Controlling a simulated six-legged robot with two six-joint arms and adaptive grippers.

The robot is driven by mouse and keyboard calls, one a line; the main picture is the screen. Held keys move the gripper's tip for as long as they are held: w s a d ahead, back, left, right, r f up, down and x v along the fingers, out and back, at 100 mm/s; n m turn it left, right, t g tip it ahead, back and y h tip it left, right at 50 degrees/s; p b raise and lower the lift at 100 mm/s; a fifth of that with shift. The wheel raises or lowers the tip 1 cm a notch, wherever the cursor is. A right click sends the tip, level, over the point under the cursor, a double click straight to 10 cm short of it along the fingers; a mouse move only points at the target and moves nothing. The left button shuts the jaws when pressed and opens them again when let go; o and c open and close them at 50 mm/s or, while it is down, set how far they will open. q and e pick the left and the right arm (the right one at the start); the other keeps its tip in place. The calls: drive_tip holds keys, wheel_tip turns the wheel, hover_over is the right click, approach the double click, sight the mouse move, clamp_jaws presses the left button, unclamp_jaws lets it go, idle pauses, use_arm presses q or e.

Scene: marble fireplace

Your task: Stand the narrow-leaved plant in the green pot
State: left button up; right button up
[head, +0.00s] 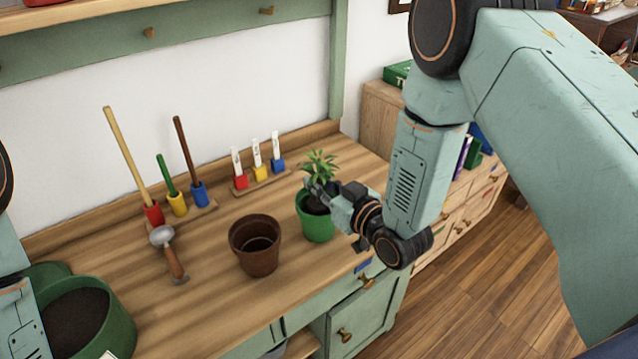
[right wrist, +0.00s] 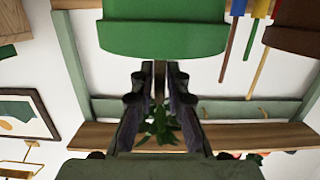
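The narrow-leaved plant (head: 320,162) stands upright in the green pot (head: 317,227), its leaves above the rim and dark soil around its foot. My right gripper (head: 318,190) is at the stem, just above the pot's rim. In the right wrist view, which is upside down, the fingers (right wrist: 160,85) close on the thin brown stem. The green pot (right wrist: 160,35) fills the top there, and the leaves (right wrist: 158,128) show below the fingers. The foot of the stem is hidden by the pot. My left gripper is out of view; only part of that arm shows at the left edge.
An empty brown pot (head: 256,262) stands left of the green pot on the wooden bench. A trowel (head: 172,255) lies further left. Long-handled tools (head: 128,160) and labels (head: 257,160) stand in coloured holders behind. A green tub of soil (head: 120,330) is at the lower left.

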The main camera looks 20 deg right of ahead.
drive_tip(key=shift+o, duration=1.4)
drive_tip(key=shift+s+r, duration=0.15)
drive_tip(key=shift+s, duration=0.05)
drive_tip(key=shift+w, duration=0.15)
drive_tip(key=p+v, duration=0.1)
drive_tip(key=v, duration=1.1)
drive_tip(key=shift+a, duration=0.1)
